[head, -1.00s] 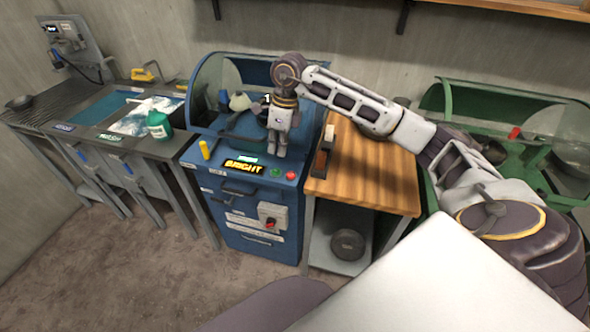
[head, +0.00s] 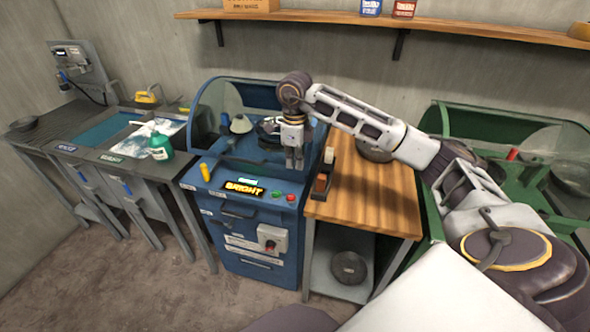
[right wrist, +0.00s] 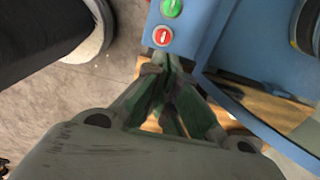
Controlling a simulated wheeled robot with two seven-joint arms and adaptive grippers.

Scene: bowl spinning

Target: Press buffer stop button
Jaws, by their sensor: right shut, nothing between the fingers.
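The blue buffing machine (head: 262,230) stands in the middle of the head view, with its panel facing me. Its red stop button (head: 291,198) sits at the right end of the panel, beside a green button (head: 276,194). In the right wrist view the red button (right wrist: 162,36) lies just past my fingertips, with the green button (right wrist: 171,8) above it. My right gripper (head: 295,166) is shut and empty, pointing down over the machine's right side, above and behind the red button. In the right wrist view its fingers (right wrist: 163,62) appear close to the button; contact cannot be told. My left gripper is not in view.
A wooden-topped table (head: 365,200) stands right of the machine with a dark block (head: 322,182) on its left edge. A green machine (head: 500,150) is at the far right. A shelf (head: 450,24) runs above.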

